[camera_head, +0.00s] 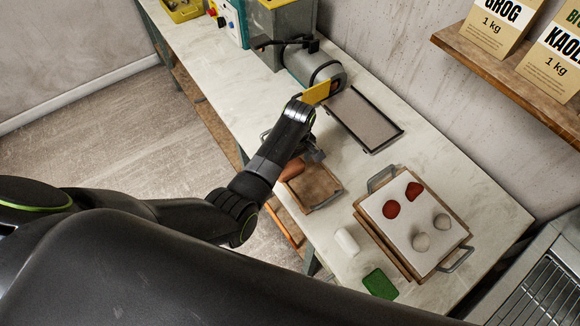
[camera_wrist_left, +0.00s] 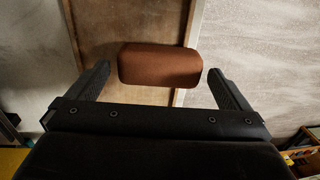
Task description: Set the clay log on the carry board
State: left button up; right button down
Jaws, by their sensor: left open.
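The reddish-brown clay log (camera_head: 292,170) lies at the left edge of a shallow brown wooden board (camera_head: 319,190), which I take as the carry board. My left gripper (camera_head: 312,154) is over the log and partly hides it. In the left wrist view the log (camera_wrist_left: 160,65) lies crosswise between the open fingers of my left gripper (camera_wrist_left: 161,80), with a gap on each side. It overlaps the board's pale edge there; I cannot tell whether it rests on that edge. My right gripper is not in view.
A handled tray (camera_head: 386,252) holds a white slab with red and grey clay lumps. A white block (camera_head: 346,241) and a green block (camera_head: 380,284) lie nearby.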

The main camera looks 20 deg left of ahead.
pick_arm(q)
jog(key=shift+a+f, duration=0.1)
jog(key=shift+f, duration=0.85)
jog(key=c, duration=1.1)
jog(key=shift+r, duration=0.15)
